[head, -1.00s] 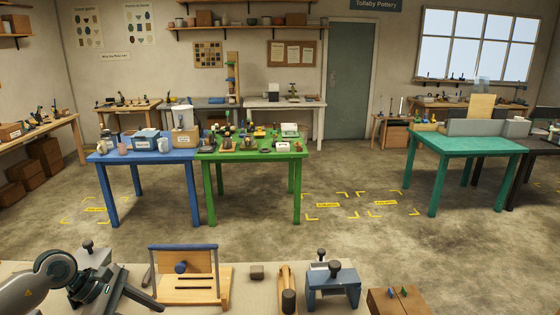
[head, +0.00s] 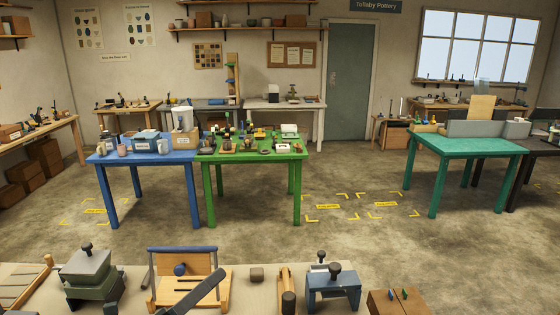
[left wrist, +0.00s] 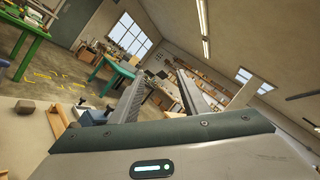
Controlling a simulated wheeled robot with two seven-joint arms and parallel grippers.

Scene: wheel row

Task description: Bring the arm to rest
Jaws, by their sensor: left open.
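My left gripper (head: 203,292) shows in the head view only as a dark finger at the bottom edge, in front of the wooden frame with a blue top bar. The rest of the left arm is below the picture. In the left wrist view the left gripper (left wrist: 160,75) has its two fingers spread apart with nothing between them. The fingers point out over the room, tilted upward. My right gripper is in neither view.
The near bench (head: 134,300) carries a grey-green clamp-like device (head: 87,275), the wooden frame (head: 187,262), a small brown block (head: 256,274), a blue device (head: 332,289) and a brown box (head: 397,302). Blue (head: 98,159), green (head: 204,157) and teal (head: 470,148) tables stand beyond open floor.

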